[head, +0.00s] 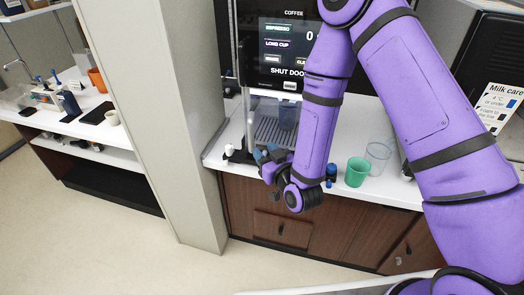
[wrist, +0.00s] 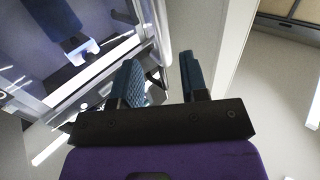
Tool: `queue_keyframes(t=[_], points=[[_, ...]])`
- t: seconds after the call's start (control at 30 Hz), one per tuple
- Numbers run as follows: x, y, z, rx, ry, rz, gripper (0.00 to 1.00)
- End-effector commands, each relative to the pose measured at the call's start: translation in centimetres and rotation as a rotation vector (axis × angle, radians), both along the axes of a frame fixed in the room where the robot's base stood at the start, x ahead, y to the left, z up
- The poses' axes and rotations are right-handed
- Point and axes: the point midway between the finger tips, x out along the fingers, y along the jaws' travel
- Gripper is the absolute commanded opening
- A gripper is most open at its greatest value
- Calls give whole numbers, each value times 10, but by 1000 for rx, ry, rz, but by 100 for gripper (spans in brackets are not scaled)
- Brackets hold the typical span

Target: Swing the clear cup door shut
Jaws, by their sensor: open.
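The coffee machine (head: 290,45) shows "SHUT DOOR" on its screen. Its clear cup door seems to stand open on the left, where its upright frame (head: 241,85) shows above my gripper. In the wrist view, the clear door's pale frame (wrist: 163,30) runs close to my fingers. My gripper (head: 265,156) is open, low in front of the machine's left side. In the wrist view its two blue-padded fingers (wrist: 160,75) are apart, with a dark bar beyond the gap. I cannot tell whether they touch the door. My arm hides part of the machine.
A green cup (head: 357,171) and a clear cup (head: 378,155) stand on the counter to the right. A beige pillar (head: 170,120) rises on the left. Floor in front is clear.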

Motion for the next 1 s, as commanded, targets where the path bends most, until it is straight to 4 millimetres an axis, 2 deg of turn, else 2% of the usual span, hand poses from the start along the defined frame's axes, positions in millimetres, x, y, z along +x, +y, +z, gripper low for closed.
queue_keyframes(t=[0.13, 0.27, 0.83, 0.87, 1.0], points=[[-1, 2, -4, 8, -10, -2, 40], [6, 5, -3, 10, -13, -3, 40], [71, 36, -3, 8, -13, -3, 40], [70, 35, -3, 7, -11, -3, 36], [69, 35, -3, 7, -10, -3, 4]])
